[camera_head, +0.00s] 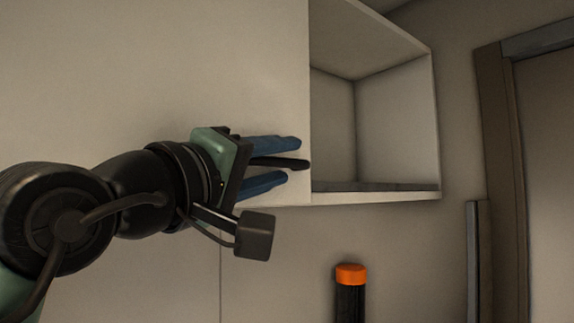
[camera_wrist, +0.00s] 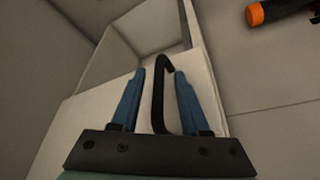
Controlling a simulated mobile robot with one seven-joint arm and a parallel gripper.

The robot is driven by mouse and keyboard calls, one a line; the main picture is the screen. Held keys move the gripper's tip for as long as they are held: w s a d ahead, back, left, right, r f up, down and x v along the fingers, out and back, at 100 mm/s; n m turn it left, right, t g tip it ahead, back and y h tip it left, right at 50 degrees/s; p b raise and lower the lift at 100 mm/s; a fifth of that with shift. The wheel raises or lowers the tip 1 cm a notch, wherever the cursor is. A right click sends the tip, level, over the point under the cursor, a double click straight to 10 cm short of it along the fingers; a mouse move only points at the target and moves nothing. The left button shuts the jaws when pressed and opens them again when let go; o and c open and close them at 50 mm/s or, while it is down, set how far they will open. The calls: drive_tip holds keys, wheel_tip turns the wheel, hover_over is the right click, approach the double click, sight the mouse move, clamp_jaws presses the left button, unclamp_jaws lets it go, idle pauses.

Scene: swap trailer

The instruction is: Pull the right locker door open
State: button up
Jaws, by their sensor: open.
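The locker door (camera_head: 120,80) is a large pale panel across the left of the head view. It stands partly open, with the bare locker compartment (camera_head: 395,120) showing past its edge. The compartment also shows at the top of the wrist view (camera_wrist: 150,28). A black bar handle (camera_wrist: 158,95) is on the door (camera_wrist: 75,125). My gripper (camera_head: 291,158) has its two blue fingers apart, one on either side of the handle. In the wrist view the handle rises between my fingertips (camera_wrist: 160,72), with small gaps seeming to show. The handle's base is partly hidden.
A black cylinder with an orange cap (camera_head: 350,275) stands below the locker; it also shows at the upper right of the wrist view (camera_wrist: 257,14). A brown door frame (camera_head: 500,130) is at the far right. The wall between looks clear.

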drive_tip(key=shift+s, duration=0.15)
drive_tip(key=shift+c, duration=0.2)
clamp_jaws()
idle(1.2)
